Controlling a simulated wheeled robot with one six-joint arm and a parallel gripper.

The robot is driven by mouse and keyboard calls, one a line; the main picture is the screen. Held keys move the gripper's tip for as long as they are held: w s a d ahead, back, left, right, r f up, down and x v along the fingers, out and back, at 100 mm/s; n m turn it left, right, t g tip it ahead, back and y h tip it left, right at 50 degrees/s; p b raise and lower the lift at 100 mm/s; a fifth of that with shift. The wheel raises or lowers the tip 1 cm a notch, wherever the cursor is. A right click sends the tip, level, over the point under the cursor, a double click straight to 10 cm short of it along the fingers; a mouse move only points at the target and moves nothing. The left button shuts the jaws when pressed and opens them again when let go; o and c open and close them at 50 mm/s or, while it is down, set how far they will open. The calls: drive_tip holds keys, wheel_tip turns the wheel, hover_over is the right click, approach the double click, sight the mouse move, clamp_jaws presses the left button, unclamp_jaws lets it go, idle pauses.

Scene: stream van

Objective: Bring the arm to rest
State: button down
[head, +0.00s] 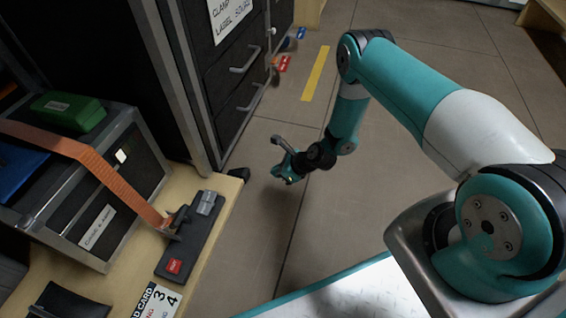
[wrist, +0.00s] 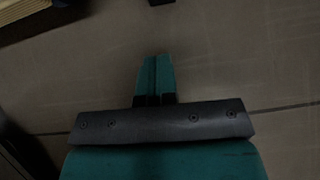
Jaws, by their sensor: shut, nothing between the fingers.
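My arm reaches out from the right side of the head view, bent at the elbow, over the tiled floor. My gripper (head: 283,172) hangs at its end, beyond the wooden edge and clear of it. In the wrist view my gripper (wrist: 154,76) points up the picture with its two teal fingers together. Nothing shows between the fingers.
A black case (head: 105,205) with an orange strap (head: 90,160) stands on a wooden deck (head: 205,248) at left. A dark drawer cabinet (head: 235,70) stands behind it. The tiled floor (head: 250,215) around my gripper is open. A yellow strip (head: 315,74) marks the floor.

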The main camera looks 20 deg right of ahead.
drive_tip(key=shift+p+v, duration=0.3)
drive_tip(key=shift+v, duration=0.85)
drive_tip(key=s+a+r+n+g+p, duration=0.1)
drive_tip(key=a+r+n+g+p, duration=0.2)
drive_tip(key=r+n, duration=1)
drive_tip(key=s+a+r+n+g+p, duration=0.1)
drive_tip(key=a+r+n+p, duration=0.25)
drive_tip(key=r, duration=1.85)
drive_tip(key=s+d+r+n+g+h+p, duration=0.1)
drive_tip(key=s+r+n+g+h+p, duration=0.35)
drive_tip(key=s+r+n, duration=1.6)
drive_tip(key=s+r+m+t+y+p, duration=0.1)
drive_tip(key=s+r+m+p, duration=0.1)
drive_tip(key=r+p, duration=1.7)
drive_tip(key=s+r+m+t+y+p, duration=0.1)
drive_tip(key=s+r+m+p, duration=0.1)
drive_tip(key=r+p, duration=1.7)
wheel_tip(320, 180, up, 3)
drive_tip(key=shift+d+r+t+p, duration=0.1)
drive_tip(key=shift+d+t+p, duration=0.2)
drive_tip(key=shift+t+p, duration=0.1)
